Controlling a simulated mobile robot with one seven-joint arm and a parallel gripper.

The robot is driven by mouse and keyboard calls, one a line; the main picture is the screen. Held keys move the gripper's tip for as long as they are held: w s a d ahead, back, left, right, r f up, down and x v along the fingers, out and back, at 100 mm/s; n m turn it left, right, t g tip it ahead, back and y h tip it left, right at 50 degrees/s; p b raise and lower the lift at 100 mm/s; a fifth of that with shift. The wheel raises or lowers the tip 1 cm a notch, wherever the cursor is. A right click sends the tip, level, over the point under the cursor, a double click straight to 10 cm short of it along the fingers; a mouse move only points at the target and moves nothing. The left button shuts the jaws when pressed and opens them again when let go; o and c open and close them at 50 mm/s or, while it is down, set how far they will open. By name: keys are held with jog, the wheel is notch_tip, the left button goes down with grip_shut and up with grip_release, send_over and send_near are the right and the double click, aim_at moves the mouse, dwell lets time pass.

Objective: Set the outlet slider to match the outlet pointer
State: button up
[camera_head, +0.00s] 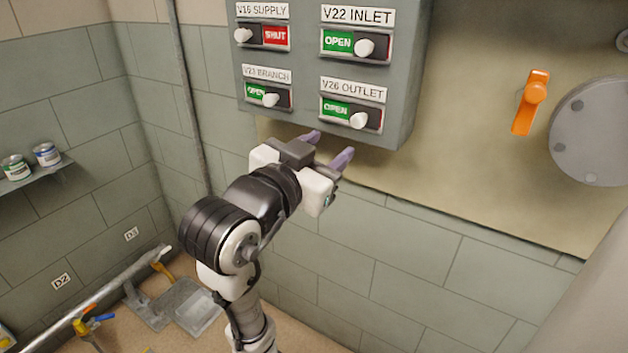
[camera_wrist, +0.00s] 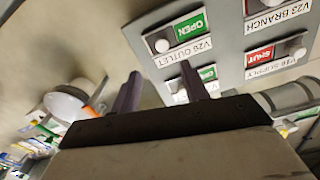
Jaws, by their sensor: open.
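The V26 OUTLET slider (camera_head: 337,109) is at the lower right of the grey panel. Its white knob (camera_head: 358,120) sits right of the slot's middle, with green OPEN showing to its left. In the wrist view the slider (camera_wrist: 187,28) appears rotated, its knob (camera_wrist: 162,46) at the upper middle. An orange pointer-like handle (camera_head: 531,102) hangs on the wall right of the panel, tilted slightly off vertical; I see no label naming it. My gripper (camera_head: 328,148) is open and empty, below the panel's lower edge and apart from the knob; its fingers also show in the wrist view (camera_wrist: 160,90).
The panel (camera_head: 408,75) also holds V16 SUPPLY (camera_head: 270,36) showing SHUT, and V22 INLET (camera_head: 340,42) and V23 BRANCH (camera_head: 258,90) showing OPEN. A round grey flange (camera_head: 595,130) is at the right. A vertical pipe (camera_head: 190,100) runs left of the panel.

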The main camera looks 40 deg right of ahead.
jog(key=shift+b+v, duration=0.8)
jog(key=shift+v, duration=0.7)
